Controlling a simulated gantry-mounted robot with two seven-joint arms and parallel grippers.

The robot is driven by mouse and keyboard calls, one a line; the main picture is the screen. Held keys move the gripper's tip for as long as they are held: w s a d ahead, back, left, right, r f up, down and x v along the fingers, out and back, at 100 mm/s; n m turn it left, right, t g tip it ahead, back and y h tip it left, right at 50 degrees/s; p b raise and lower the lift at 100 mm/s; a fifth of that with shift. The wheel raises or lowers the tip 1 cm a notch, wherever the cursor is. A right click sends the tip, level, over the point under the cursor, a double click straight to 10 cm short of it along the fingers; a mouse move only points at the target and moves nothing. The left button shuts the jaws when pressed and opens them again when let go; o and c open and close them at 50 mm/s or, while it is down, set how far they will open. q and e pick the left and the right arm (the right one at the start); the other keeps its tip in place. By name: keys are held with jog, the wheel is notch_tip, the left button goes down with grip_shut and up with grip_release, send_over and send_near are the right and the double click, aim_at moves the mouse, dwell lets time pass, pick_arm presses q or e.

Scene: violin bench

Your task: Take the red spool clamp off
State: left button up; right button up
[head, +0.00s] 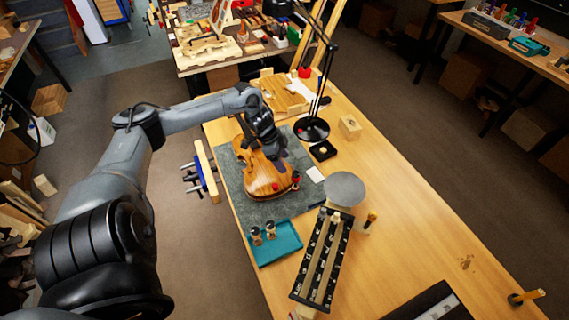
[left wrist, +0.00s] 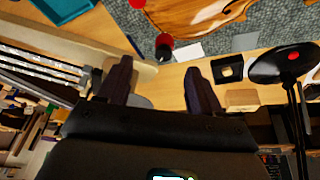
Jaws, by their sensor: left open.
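The violin body (head: 262,182) lies on a grey mat (head: 238,200) on the bench; its edge also shows at the top of the left wrist view (left wrist: 210,14). A red-and-dark spool clamp (head: 295,178) stands at its lower right edge. The left wrist view shows a clamp with a red end and dark body (left wrist: 163,46). A second red piece (head: 275,186) sits nearby on the violin edge. My left gripper (head: 280,153) is above the violin, with its fingers (left wrist: 157,68) apart and nothing between them. My right gripper is not in view.
A teal tray (head: 283,257) holds two pale spool clamps with dark ends. A black slotted rack (head: 322,262) and grey round disc (head: 344,189) stand to the right. The black lamp base (head: 312,129) is behind. The bench's right side is mostly clear.

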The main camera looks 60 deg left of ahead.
aim_at(294, 173)
pick_arm(q)
jog(key=x, duration=0.5)
jog(key=w+b+x, duration=0.1)
jog(key=x, duration=0.4)
jog(key=shift+w+f+b, duration=0.15)
jog(key=shift+w+b, duration=0.15)
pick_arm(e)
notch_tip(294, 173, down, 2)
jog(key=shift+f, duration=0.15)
pick_arm(q)
jog(key=c, duration=1.2)
jog(key=shift+o, duration=0.2)
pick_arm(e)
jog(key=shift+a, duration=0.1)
